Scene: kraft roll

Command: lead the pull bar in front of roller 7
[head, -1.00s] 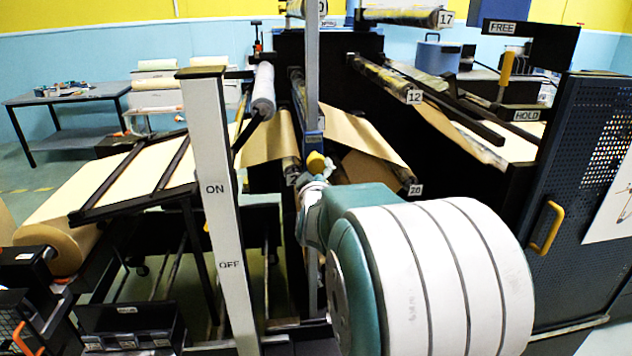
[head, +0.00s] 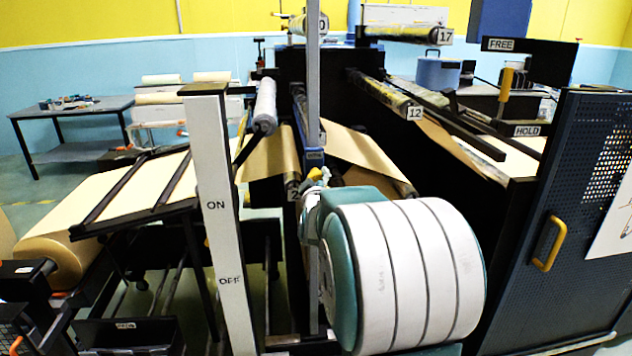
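My arm's large white and teal link fills the lower middle of the head view. Its far end, with what looks like my gripper (head: 312,192), is small and partly hidden beside the upright post (head: 313,80); I cannot make out its fingers. A small yellow piece (head: 315,174) shows there; I cannot tell whether it is held. Brown kraft paper (head: 272,158) hangs left of the post, and another brown sheet (head: 362,152) slopes down to its right. I cannot pick out the pull bar. No label 7 is readable; rollers marked 12 (head: 415,113) and 17 (head: 445,36) are.
A white ON/OFF post (head: 216,220) stands left of my arm. A large kraft roll (head: 65,240) lies at the left. A dark perforated cabinet door with a yellow handle (head: 549,243) is close on the right. FREE/HOLD lever (head: 505,90) stands behind it.

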